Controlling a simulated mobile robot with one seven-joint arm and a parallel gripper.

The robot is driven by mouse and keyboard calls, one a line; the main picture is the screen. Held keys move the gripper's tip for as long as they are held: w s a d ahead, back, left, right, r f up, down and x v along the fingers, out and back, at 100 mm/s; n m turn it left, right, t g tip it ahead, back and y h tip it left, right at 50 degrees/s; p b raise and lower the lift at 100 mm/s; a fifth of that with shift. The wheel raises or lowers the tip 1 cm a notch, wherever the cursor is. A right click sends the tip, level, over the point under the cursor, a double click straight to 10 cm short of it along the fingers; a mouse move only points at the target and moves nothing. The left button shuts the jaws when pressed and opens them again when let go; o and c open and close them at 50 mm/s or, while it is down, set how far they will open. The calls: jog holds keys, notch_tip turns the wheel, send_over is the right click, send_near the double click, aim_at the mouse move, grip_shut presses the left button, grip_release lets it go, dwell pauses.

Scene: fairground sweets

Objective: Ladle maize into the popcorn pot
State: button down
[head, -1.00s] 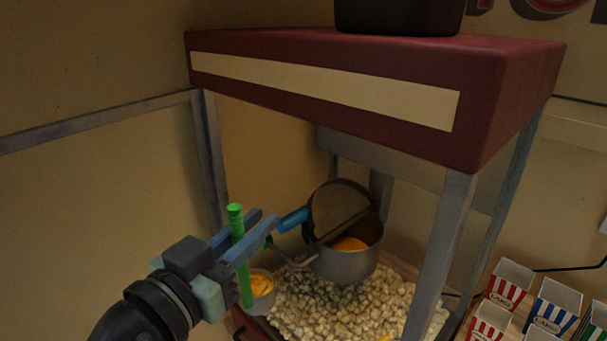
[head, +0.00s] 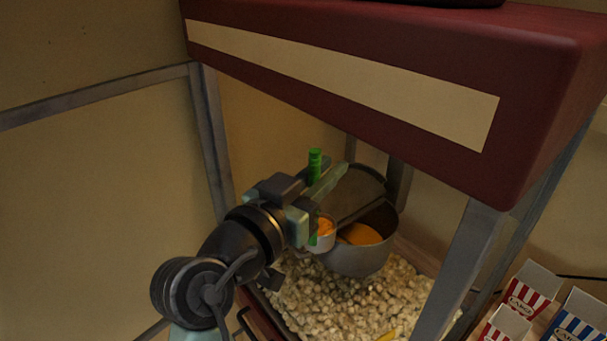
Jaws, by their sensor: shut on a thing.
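My gripper (head: 322,182) is shut on the green upright handle (head: 315,166) of the ladle. The ladle's cup (head: 321,240), with orange-yellow maize in it, hangs below the gripper at the left side of the popcorn pot. The metal popcorn pot (head: 361,262) hangs above the popcorn with its lid (head: 362,188) tilted up. Orange-yellow maize (head: 360,234) shows inside the pot. The cup overlaps the pot's left rim in the picture; I cannot tell whether they touch. My gripper hides the pot's blue handle.
The popcorn machine has a dark red top (head: 400,60) and grey corner posts (head: 458,262). Loose popcorn (head: 335,300) covers its floor. Striped red and blue boxes (head: 530,290) stand at the lower right. A yellow thing (head: 387,336) lies at the popcorn's front.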

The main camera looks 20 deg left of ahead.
jog(key=w+d+p, duration=0.2)
jog(key=w+d, duration=0.6)
jog(key=w, duration=0.3)
jog(key=s+d+f+m+t+h+b, duration=0.1)
jog(key=s+d+f+m+h+b, duration=0.4)
jog(key=m+b, duration=1.4)
jog(key=s+d+f+b, duration=0.2)
jog(key=d+f+b, duration=0.2)
jog(key=b, duration=1)
jog(key=shift+s+f+h+b, duration=0.2)
jog(key=shift+f+h+b, duration=0.05)
jog(key=shift+h+b, duration=0.15)
